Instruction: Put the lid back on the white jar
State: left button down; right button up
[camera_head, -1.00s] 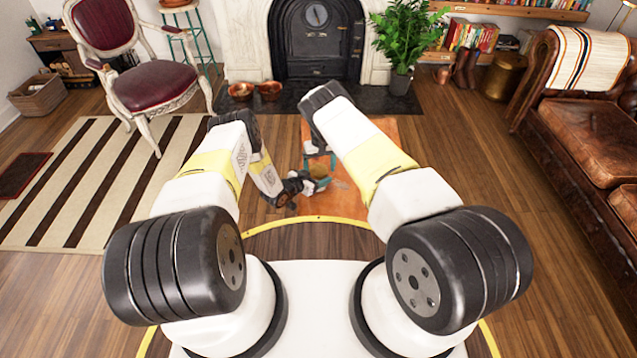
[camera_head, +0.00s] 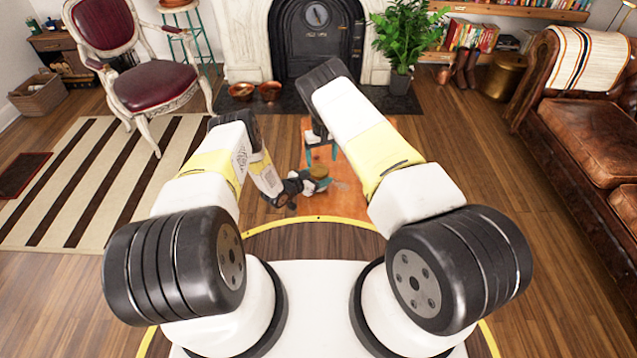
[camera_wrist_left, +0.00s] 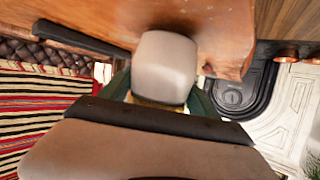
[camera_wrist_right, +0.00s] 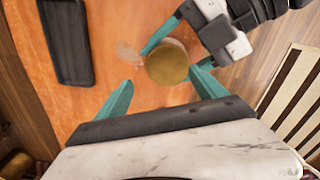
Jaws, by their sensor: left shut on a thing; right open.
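The white jar (camera_wrist_left: 165,62) is between the teal fingers of my left gripper (camera_wrist_left: 158,88), which is shut on its sides. The jar stands over the orange-brown table top. A round golden-brown lid (camera_wrist_right: 167,62) shows from above in the right wrist view, covering the jar's top; its edge also shows in the left wrist view (camera_wrist_left: 154,102). I cannot tell how firmly it sits. My right gripper (camera_wrist_right: 160,79) is open and empty, its fingertips apart from the lid and above it. In the head view, the lid (camera_head: 319,171) is just below the right gripper (camera_head: 321,150).
The low orange-brown table (camera_head: 345,198) is partly hidden by my arms. A dark rectangular tray (camera_wrist_right: 67,42) lies on it, away from the jar. A leather sofa (camera_head: 580,130) stands to the right, a red chair (camera_head: 155,85) to the left, and a fireplace (camera_head: 315,45) behind.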

jog(key=w+d+r+n+t+h, duration=0.2)
jog(key=w+d+r+n+t, duration=0.15)
jog(key=w+n, duration=0.2)
jog(key=w+d+r+n+t+h, duration=0.25)
jog(key=w+d+n, duration=0.2)
jog(key=w, duration=0.25)
jog(key=w+a+r+n+t+y, duration=0.4)
jog(key=w+a+n, duration=0.3)
jog(key=n, duration=0.6)
jog(key=s+a+f+n+g+y, duration=0.45)
jog(key=s+a+n, duration=0.35)
jog(key=n, duration=0.7)
jog(key=s+d+n+g+h, duration=0.1)
jog(key=s+d+n+g, duration=0.1)
jog(key=s, duration=0.2)
jog(key=s+d+f+n+g+h, duration=0.1)
jog(key=s+d+n+g, duration=0.1)
jog(key=s+n, duration=0.1)
jog(key=s+d+f+n+g+h, duration=0.1)
jog(key=s+d+n+g, duration=0.1)
jog(key=s, duration=0.3)
jog(key=shift+s+d+n, duration=0.1)
jog(key=shift+d+n, duration=0.05)
jog(key=shift+n, duration=0.25)
